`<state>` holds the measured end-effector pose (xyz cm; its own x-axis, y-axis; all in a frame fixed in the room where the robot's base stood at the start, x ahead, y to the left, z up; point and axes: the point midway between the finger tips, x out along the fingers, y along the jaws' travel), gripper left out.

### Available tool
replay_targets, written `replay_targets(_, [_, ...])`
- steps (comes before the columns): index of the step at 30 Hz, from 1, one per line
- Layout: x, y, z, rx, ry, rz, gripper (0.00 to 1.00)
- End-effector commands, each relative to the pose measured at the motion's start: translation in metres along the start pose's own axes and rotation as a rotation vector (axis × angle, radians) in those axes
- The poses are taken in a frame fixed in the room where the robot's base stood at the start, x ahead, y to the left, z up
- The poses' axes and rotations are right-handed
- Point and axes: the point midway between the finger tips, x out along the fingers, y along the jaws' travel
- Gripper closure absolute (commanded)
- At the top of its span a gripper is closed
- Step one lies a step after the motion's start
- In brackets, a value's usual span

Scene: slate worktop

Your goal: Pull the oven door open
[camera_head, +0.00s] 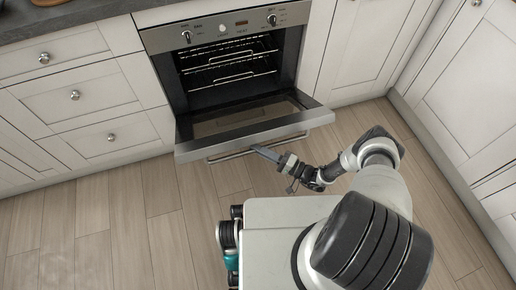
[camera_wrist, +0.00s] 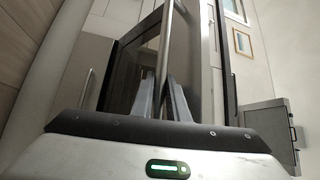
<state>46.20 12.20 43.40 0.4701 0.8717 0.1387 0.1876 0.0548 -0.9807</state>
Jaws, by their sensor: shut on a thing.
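The oven (camera_head: 236,22) is built into the cabinets, with knobs and a small display on its top panel. Its door (camera_head: 252,122) is swung down and well open, hinged at the bottom, and the racks inside (camera_head: 230,66) show. The door's bar handle (camera_head: 230,154) runs along its outer edge; it also shows as a long metal bar in the wrist view (camera_wrist: 166,40). My gripper (camera_head: 258,150) is at the right part of the handle. In the wrist view its two fingers (camera_wrist: 165,90) stand on either side of the bar, shut on it.
White drawers (camera_head: 75,95) stand left of the oven, and white cabinets (camera_head: 365,45) stand to its right and along the right side. The wooden floor (camera_head: 110,215) is clear in front of the left drawers. My base is close in front of the door.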

Motion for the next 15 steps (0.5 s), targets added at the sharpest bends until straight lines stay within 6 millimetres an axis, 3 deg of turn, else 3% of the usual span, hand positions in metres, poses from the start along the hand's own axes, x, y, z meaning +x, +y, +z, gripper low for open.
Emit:
replay_targets(3, [0.0019,0.0013,-0.0028,-0.003,0.005,0.005,1.00])
replay_targets(4, [0.0019,0.0013,-0.0027,-0.003,0.005,0.005,0.81])
replay_targets(6, [0.0016,0.0010,-0.0024,-0.003,0.004,0.004,0.69])
replay_targets(15, [0.0007,-0.0007,-0.0013,-0.002,0.002,0.001,0.67])
